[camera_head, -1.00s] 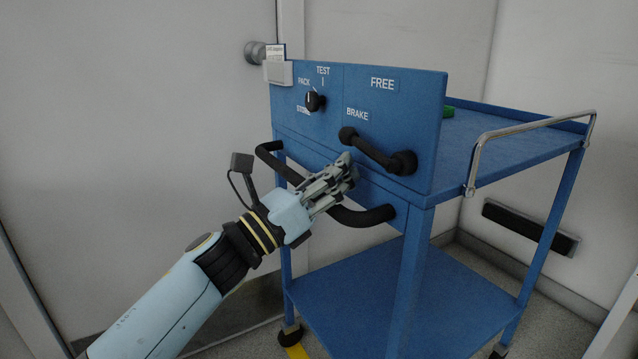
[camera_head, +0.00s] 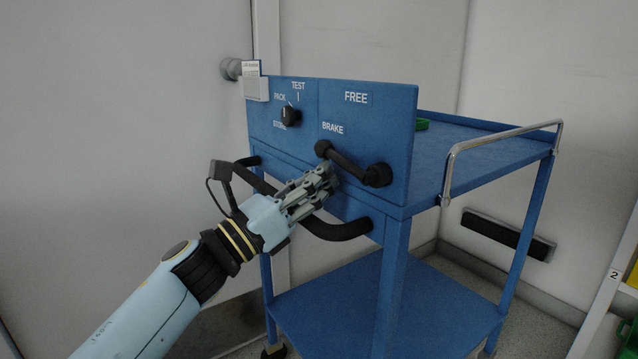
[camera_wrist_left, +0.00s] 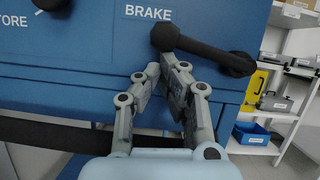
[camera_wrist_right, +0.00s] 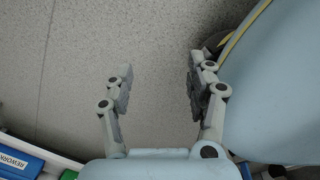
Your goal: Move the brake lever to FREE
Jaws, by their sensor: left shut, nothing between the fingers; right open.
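The black brake lever (camera_head: 352,163) is on the blue cart panel (camera_head: 300,140). Its pivot is at the right and its knob end points left and up, just below the BRAKE label (camera_head: 333,128). The FREE label (camera_head: 356,97) is higher on the panel, above the pivot. My left gripper (camera_head: 330,177) is shut and empty, just below the lever's arm. In the left wrist view the lever (camera_wrist_left: 205,48) lies just beyond the fingertips (camera_wrist_left: 165,72); whether they touch cannot be told. My right gripper (camera_wrist_right: 158,75) is open and empty over the floor, in its wrist view only.
A black handle bar (camera_head: 335,229) runs across the cart front below the panel, by my left gripper. A selector knob (camera_head: 291,116) is at the panel's left. A silver rail (camera_head: 500,142) edges the cart top. A shelf with bins (camera_wrist_left: 250,133) stands at the right.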

